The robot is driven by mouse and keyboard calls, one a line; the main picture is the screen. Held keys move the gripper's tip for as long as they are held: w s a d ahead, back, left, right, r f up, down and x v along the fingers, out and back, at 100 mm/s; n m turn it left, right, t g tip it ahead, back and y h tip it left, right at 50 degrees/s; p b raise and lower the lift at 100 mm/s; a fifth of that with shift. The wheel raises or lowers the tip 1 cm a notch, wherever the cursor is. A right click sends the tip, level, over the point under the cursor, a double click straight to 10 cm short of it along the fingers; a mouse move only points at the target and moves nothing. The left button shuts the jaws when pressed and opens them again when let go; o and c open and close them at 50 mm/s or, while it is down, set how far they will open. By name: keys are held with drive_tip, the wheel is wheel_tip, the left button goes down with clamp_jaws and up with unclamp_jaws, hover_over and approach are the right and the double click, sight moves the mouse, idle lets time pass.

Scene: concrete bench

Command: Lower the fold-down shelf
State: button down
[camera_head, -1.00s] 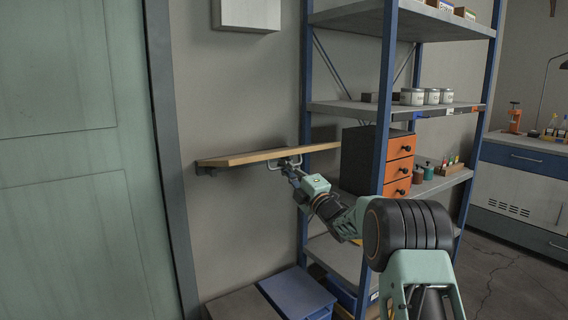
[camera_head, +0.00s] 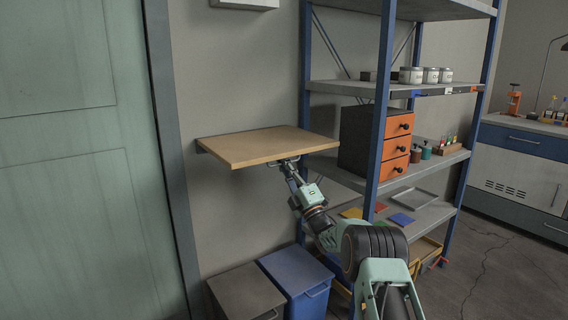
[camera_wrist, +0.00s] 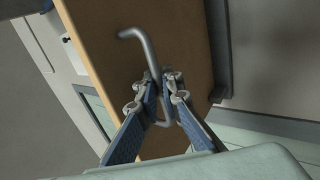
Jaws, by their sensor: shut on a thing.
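The fold-down shelf (camera_head: 265,147) is a light wooden board on the grey wall, with its top face visible and its front edge toward me. In the wrist view, its wooden face (camera_wrist: 100,45) carries a bent metal handle (camera_wrist: 137,40). My gripper (camera_head: 290,168) is under the shelf's front edge, at the right part of it. In the wrist view, my gripper's fingers (camera_wrist: 166,98) are closed around the handle's bar. The shelf's wall hinge is hidden.
A blue-posted rack (camera_head: 379,130) stands close on the right, with an orange-fronted drawer box (camera_head: 397,148) on it. A grey bin (camera_head: 245,292) and a blue bin (camera_head: 297,272) stand below the shelf. A green door (camera_head: 75,170) is at left.

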drive_tip(key=shift+d+f, duration=0.1)
drive_tip(key=shift+f, duration=0.25)
drive_tip(key=c, duration=2.4)
unclamp_jaws()
drive_tip(key=shift+r, duration=0.1)
drive_tip(key=v, duration=1.2)
